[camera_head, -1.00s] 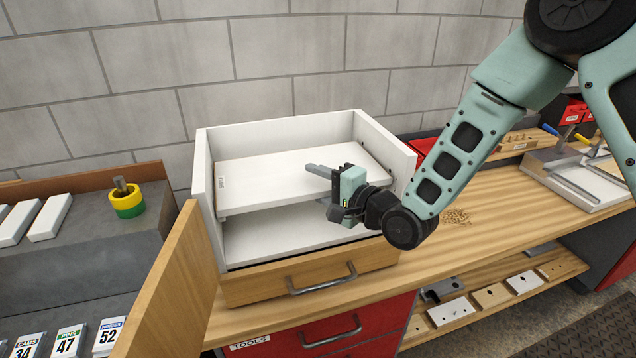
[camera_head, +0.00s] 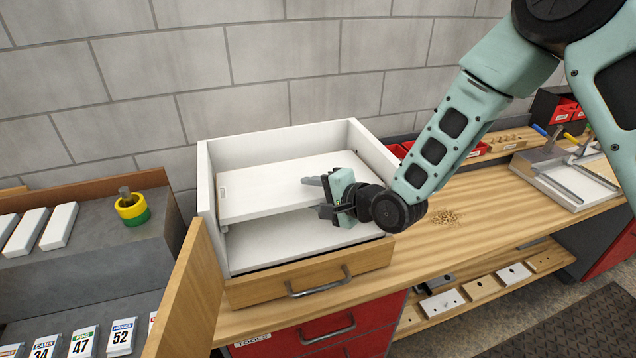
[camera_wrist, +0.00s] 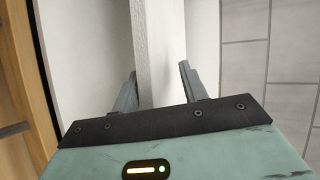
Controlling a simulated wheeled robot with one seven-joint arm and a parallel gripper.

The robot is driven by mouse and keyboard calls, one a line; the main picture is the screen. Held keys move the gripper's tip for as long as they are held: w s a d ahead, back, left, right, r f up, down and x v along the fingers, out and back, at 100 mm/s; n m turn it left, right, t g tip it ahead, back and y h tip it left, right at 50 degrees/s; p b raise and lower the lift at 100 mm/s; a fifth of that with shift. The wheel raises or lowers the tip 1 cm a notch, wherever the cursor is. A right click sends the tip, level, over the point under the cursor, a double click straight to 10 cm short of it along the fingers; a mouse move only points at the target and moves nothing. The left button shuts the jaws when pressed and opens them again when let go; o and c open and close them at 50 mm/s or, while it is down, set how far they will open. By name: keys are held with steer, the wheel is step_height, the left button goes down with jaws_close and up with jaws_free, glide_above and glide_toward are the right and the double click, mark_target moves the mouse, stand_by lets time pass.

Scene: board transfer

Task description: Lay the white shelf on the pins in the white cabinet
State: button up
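The white cabinet (camera_head: 207,180) stands open-fronted on the wooden bench. The white shelf (camera_head: 265,188) lies inside it at about mid height and looks roughly level. My gripper (camera_head: 322,194) is at the shelf's front edge, right of its middle, one finger above and one below. My gripper and wrist cover part of the shelf's right front.
A wooden drawer front with a metal handle (camera_head: 318,289) is below the cabinet opening. An upright wooden panel (camera_head: 190,300) stands close at the left. A grey stand (camera_head: 100,245) holds white blocks and yellow-green rings (camera_head: 132,209). The bench top (camera_head: 475,210) right of the cabinet is mostly clear.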

steer(key=shift+d+r+g+h+p, duration=0.1)
steer(key=shift+r+g+h+p, duration=0.3)
steer(key=shift+p, duration=0.85)
steer(key=shift+r+g+h+p, duration=0.1)
steer(key=shift+g+h+p, duration=0.5)
steer(key=shift+p, duration=0.65)
steer(key=g+h+p, duration=0.2)
steer(key=p, duration=0.2)
steer(key=shift+s+r, duration=0.1)
steer(key=shift+s, duration=0.05)
steer(key=shift+s+d+g+h+p, duration=0.1)
steer(key=shift+g+h+p, duration=0.5)
steer(key=shift+p, duration=0.55)
steer(key=shift+d, duration=0.1)
steer(key=shift+s+d+r, duration=0.25)
steer(key=shift+s+d, duration=0.3)
steer(key=shift+s+d+r, duration=0.25)
steer(key=shift+s+d, duration=0.3)
steer(key=o, duration=0.6)
steer(key=shift+c, duration=0.2)
steer(key=shift+r, duration=0.1)
